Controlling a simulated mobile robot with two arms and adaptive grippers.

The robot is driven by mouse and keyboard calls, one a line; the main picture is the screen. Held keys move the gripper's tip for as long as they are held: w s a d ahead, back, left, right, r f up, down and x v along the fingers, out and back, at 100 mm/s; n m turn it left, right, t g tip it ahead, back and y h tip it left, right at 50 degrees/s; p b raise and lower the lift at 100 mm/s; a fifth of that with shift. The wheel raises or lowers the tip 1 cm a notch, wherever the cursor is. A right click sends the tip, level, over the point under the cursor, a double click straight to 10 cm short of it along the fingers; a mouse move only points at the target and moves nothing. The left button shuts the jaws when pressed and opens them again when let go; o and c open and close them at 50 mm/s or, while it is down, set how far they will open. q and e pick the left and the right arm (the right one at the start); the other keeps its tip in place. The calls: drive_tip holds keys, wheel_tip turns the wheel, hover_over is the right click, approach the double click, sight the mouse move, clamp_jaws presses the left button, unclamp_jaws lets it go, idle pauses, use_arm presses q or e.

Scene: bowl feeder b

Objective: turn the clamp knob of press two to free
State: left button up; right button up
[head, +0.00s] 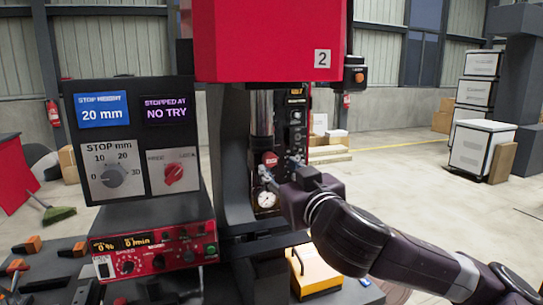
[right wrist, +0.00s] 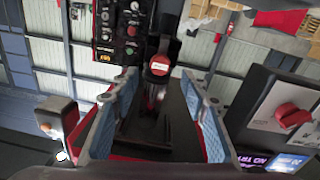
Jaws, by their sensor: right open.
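Press two has a red head (head: 262,40) marked 2. A red knob (head: 173,174) sits on a white plate left of its column; its handle tilts toward the upper right, and the right-hand label seems to read LOCK. It also shows in the right wrist view (right wrist: 292,115) at the right edge. My right gripper (head: 277,170) is at the column, right of the plate and apart from that knob. My left gripper is out of view.
A dial gauge (head: 266,199) and a dark control panel (head: 294,120) are close to my right gripper. A grey stop knob (head: 113,174) is left of the red knob. Below is a red control box (head: 155,250). A yellow block (head: 315,272) lies on the bench.

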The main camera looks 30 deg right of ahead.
sight(271, 161)
drive_tip(key=p+x, duration=0.2)
drive_tip(key=x, duration=0.3)
drive_tip(key=shift+w+d+p, duration=0.1)
drive_tip(key=shift+w+p, duration=0.15)
drive_tip(key=shift+p, duration=0.05)
drive_tip(key=shift+w, duration=0.45)
drive_tip(key=shift+s, duration=0.1)
drive_tip(key=shift+d, duration=0.1)
clamp_jaws()
